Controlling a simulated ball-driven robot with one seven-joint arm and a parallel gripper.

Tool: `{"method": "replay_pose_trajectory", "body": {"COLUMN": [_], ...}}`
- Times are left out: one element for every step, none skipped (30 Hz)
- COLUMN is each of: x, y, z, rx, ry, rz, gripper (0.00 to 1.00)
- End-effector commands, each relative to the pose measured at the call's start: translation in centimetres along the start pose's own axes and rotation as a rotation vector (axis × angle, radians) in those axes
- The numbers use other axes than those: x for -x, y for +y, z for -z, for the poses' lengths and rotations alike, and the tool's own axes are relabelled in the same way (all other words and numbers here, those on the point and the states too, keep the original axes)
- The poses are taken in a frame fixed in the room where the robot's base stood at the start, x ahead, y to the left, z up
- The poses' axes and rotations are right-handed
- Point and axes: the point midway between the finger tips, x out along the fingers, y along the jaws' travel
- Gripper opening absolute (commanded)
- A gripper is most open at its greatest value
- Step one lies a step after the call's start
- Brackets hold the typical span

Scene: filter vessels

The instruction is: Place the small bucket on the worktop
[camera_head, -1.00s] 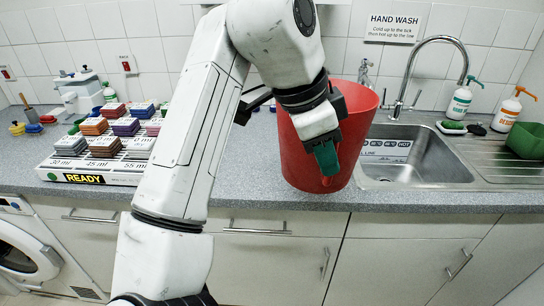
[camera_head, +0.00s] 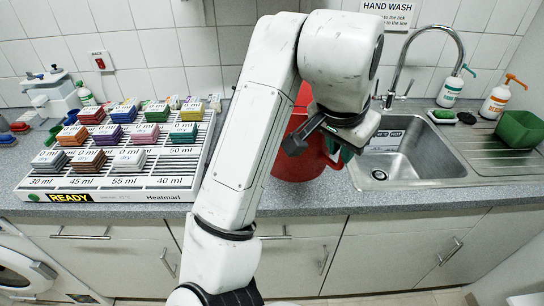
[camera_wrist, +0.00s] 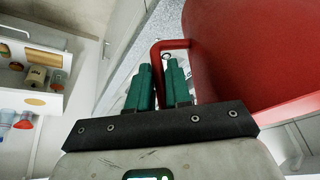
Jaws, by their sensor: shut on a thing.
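The red bucket (camera_head: 299,166) is upright over the worktop (camera_head: 420,198), left of the sink, largely hidden behind my arm in the head view. It fills the upper right of the wrist view (camera_wrist: 255,55). My gripper (camera_head: 340,150) is at the bucket's right side. In the wrist view its green fingers (camera_wrist: 160,85) are at the bucket's red side handle (camera_wrist: 167,45), shut on it. I cannot tell whether the bucket's base touches the worktop.
A white rack marked READY (camera_head: 120,183) with several coloured blocks stands left of the bucket. The steel sink (camera_head: 405,160) with a tall tap (camera_head: 458,50) is to the right. Two pump bottles (camera_head: 450,92) and a green tub (camera_head: 520,130) stand farther right.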

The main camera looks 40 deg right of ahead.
Motion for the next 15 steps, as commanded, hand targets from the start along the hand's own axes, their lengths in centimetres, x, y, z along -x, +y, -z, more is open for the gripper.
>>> {"method": "replay_pose_trajectory", "body": {"x": [0.5,0.5,0.4,0.4,0.3,0.3,0.2,0.1,0.0,-0.2,-0.5,-0.8,-1.2,-1.7,-2.2], "y": [0.4,0.6,0.8,1.0,1.1,1.3,1.3,1.3,1.3,1.1,0.8,0.3,-0.1,-0.6,-1.4], "z": [0.9,1.1,1.4,1.6,1.7,1.9,2.0,2.0,2.1,2.2,2.3,2.4,2.4,2.5,2.7], "rx": [0.037,0.064,0.093,0.113,0.132,0.152,0.163,0.173,0.182,0.188,0.192,0.195,0.197,0.196,0.196], "ry": [0.002,0.001,-0.003,-0.004,-0.005,-0.007,-0.008,-0.009,-0.009,-0.009,-0.009,-0.009,-0.010,-0.011,-0.010], "rz": [0.024,0.036,0.051,0.061,0.069,0.077,0.083,0.087,0.090,0.091,0.093,0.092,0.092,0.089,0.090], "gripper": [0.00,0.00,0.00,0.00,0.00,0.00,0.00,0.00,0.00,0.00,0.00,0.00,0.00,0.00,0.00]}}
